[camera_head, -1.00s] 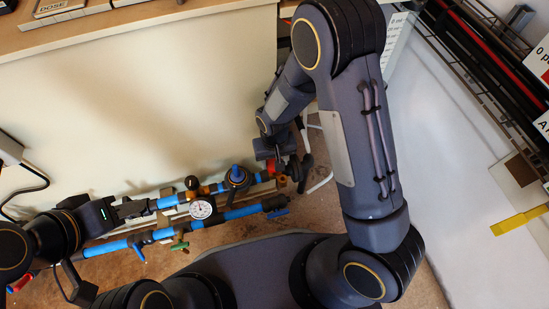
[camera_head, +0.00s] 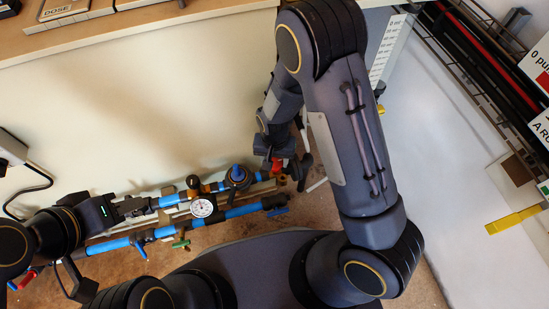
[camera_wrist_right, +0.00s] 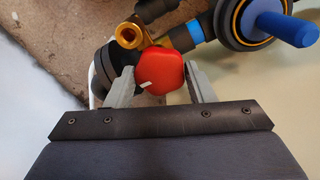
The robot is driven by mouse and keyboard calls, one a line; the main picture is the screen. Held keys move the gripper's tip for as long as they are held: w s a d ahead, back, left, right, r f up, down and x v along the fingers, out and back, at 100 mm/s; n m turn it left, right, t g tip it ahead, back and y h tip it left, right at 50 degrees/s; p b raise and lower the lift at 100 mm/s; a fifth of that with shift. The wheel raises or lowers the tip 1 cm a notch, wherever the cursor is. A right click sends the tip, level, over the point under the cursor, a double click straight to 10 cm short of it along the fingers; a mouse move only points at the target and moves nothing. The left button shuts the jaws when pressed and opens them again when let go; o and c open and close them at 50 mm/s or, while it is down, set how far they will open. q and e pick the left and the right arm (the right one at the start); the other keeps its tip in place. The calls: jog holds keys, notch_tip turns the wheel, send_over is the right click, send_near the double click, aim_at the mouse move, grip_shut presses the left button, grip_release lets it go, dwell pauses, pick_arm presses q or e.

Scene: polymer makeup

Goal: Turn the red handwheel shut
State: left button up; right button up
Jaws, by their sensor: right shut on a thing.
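The red handwheel (camera_wrist_right: 160,69) is a rounded red knob with a small white mark, seen large in the right wrist view. It also shows as a small red patch in the head view (camera_head: 277,164), partly hidden by my gripper. My right gripper (camera_wrist_right: 162,80) has its two grey fingers on either side of the handwheel and is shut on it. My left gripper (camera_head: 143,205) is at the left end of the blue pipes, by the upper pipe. Its fingertips are too small to tell whether they are open or shut.
Blue pipes (camera_head: 240,212) run low along the pale wall. They carry a white dial gauge (camera_head: 203,208), a black fitting with a blue cap (camera_head: 237,174), a green-handled valve (camera_head: 181,244) and a brass fitting (camera_wrist_right: 128,36). A wooden shelf (camera_head: 130,38) is above.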

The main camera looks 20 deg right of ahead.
aim_at(275, 162)
jog(key=o, duration=1)
jog(key=shift+c, duration=0.2)
notch_tip(275, 162, up, 8)
jog(key=p, duration=0.3)
jog(key=shift+f, duration=0.1)
jog(key=shift+s, duration=0.1)
